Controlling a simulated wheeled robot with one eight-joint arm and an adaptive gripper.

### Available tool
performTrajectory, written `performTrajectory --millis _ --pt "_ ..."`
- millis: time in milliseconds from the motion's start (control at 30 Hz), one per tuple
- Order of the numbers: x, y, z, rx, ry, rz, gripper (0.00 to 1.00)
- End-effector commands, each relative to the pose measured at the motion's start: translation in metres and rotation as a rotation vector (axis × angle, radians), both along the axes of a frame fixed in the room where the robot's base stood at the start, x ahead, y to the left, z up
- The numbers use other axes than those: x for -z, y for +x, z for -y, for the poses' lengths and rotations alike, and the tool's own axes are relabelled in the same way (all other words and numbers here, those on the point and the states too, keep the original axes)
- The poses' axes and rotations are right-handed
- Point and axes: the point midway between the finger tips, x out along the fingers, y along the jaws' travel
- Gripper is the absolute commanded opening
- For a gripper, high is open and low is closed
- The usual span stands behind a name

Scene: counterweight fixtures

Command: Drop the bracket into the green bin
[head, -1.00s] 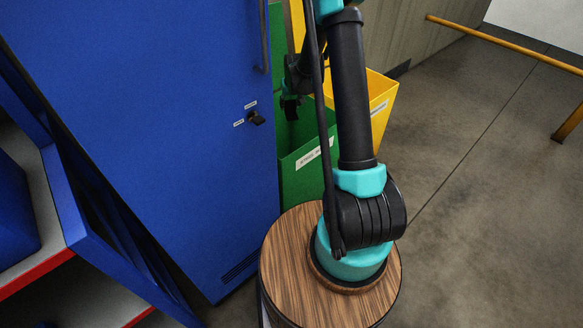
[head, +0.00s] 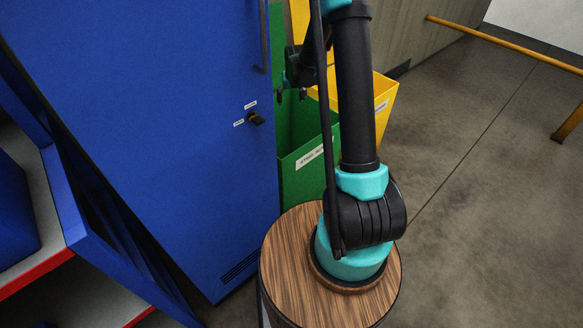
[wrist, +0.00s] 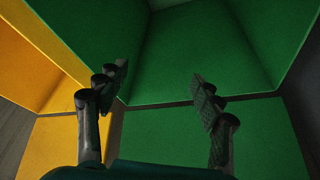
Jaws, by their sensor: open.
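The green bin (head: 303,184) stands behind the wooden-topped round base, beside the blue cabinet, with a white label on its front. My gripper (head: 291,95) is above the bin's opening, partly behind my own arm. In the wrist view my gripper (wrist: 158,77) is open, its two fingers well apart with nothing between them. The green bin (wrist: 200,45) fills most of that view, with its inner walls in sight. I do not see the bracket in either view now.
A yellow bin (head: 384,96) stands right behind the green one and also shows at the left of the wrist view (wrist: 52,148). A blue cabinet (head: 150,130) with a handle is close on the left. Open floor (head: 480,200) lies to the right.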

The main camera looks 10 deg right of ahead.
Motion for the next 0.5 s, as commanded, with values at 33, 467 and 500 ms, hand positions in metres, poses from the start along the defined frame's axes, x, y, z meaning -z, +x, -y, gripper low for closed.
performTrajectory --millis 33,467,500 --pt "-0.009 -0.004 0.000 0.000 0.000 0.000 0.67" --pt "-0.067 -0.028 0.002 0.000 0.000 0.000 0.67" --pt "-0.069 -0.029 0.002 0.000 0.000 0.000 0.67"
